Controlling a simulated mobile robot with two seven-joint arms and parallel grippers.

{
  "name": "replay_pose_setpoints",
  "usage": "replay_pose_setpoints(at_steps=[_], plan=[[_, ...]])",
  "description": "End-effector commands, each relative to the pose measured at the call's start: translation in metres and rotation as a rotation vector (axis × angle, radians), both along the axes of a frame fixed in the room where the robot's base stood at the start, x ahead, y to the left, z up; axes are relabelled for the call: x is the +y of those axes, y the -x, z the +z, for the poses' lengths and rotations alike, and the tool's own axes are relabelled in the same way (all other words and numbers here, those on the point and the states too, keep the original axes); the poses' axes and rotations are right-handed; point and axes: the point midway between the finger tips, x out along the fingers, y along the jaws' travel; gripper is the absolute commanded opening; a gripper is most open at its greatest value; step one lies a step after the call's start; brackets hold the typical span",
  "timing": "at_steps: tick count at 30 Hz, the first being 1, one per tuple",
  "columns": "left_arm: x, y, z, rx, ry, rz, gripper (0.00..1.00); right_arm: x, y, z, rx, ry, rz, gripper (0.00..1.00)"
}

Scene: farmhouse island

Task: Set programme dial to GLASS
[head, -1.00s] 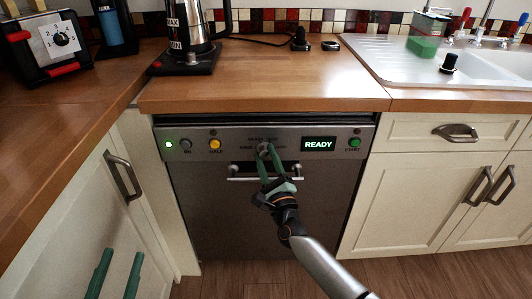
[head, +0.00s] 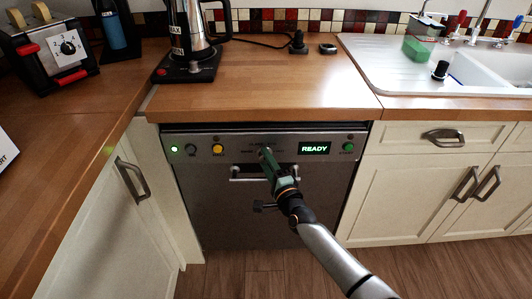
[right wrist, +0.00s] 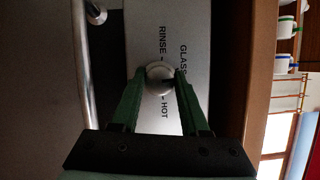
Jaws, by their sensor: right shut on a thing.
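The programme dial (right wrist: 157,80) is a round metallic knob on the dishwasher's (head: 225,215) grey front panel. The right wrist view shows the labels GLASS, RINSE and HOT around it; I cannot tell which one the dial points at. My right gripper (head: 265,151) has its green fingers on either side of the dial, shut on it. The fingers also show in the right wrist view (right wrist: 161,74). In the head view the fingers largely hide the dial and its labels. My left gripper is not in view.
The panel carries a lit green lamp (head: 174,149), a yellow button (head: 217,149), a READY display (head: 314,148) and a green button (head: 348,147). A bar handle (head: 236,175) lies just below the dial. The worktop (head: 290,90) is above.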

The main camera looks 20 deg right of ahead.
Motion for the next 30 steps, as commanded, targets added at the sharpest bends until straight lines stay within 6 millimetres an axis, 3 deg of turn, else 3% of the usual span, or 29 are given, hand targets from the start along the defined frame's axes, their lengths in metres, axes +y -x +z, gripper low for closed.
replay_pose_setpoints(at_steps=[1, 12, 30], plan=[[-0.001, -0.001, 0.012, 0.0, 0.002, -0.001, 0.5, -0.001, 0.0, 0.006, 0.015, 0.041, -0.003, 0.0], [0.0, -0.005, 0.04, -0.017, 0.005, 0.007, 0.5, -0.001, 0.0, 0.005, 0.082, 0.28, -0.003, 0.0], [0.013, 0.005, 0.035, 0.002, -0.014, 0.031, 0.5, -0.001, 0.0, 0.001, 0.108, 0.377, -0.002, 0.0]])
